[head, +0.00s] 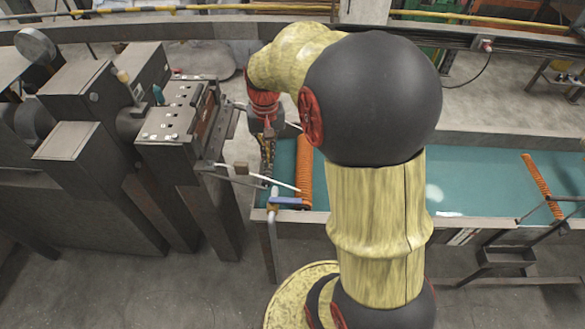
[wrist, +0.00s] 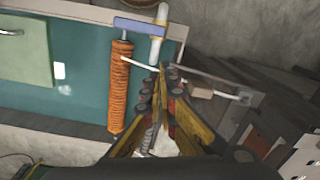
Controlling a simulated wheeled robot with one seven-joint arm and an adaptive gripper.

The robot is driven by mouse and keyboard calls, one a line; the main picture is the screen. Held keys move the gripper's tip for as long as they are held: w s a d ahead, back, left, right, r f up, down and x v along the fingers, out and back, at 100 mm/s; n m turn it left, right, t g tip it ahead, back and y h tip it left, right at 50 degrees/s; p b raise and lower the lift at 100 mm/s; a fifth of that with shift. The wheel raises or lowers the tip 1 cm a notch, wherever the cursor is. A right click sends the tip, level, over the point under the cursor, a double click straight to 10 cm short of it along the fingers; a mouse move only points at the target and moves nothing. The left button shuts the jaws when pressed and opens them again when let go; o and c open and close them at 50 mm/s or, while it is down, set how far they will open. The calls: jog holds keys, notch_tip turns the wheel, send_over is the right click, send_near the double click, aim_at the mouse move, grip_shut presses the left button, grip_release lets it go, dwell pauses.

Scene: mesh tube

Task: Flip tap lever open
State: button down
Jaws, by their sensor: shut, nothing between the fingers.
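The tap shows in the head view as a pale pipe (head: 271,212) with a blue lever (head: 288,202) at the near edge of the teal table. In the wrist view the blue lever (wrist: 138,27) lies crosswise, running left from the white pipe (wrist: 158,32) above the end of an orange coil. My gripper (wrist: 165,74) is shut and empty, its fingertips pointing at the pipe's lower end, with the lever beyond them. In the head view my gripper (head: 267,158) hangs over the table's left end, partly hidden; the tap stands nearer the camera.
An orange coiled hose (head: 304,172) lies beside the tap; it also shows in the wrist view (wrist: 121,90). A thin white rod (head: 255,177) crosses between the grey machine (head: 178,118) at left and the hose.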

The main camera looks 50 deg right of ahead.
aim_at(285, 202)
jog(key=s+d+f+m+g+y+p, duration=0.1)
jog(key=d+f+m+p, duration=0.2)
jog(key=d+p, duration=0.3)
jog(key=d, duration=0.3)
jog(key=shift+s+f+g+y+p, duration=0.3)
jog(key=shift+s+g+y, duration=0.05)
jog(key=shift+g+y, duration=0.05)
jog(key=s+a+f+p, duration=0.1)
jog(key=s+a+f, duration=0.3)
jog(key=f, duration=0.5)
jog(key=shift+a+f, duration=0.35)
jog(key=shift+a, duration=0.15)
jog(key=shift+s, duration=0.15)
jog(key=shift+s+m+p, duration=0.15)
jog(key=shift+m+p, duration=0.15)
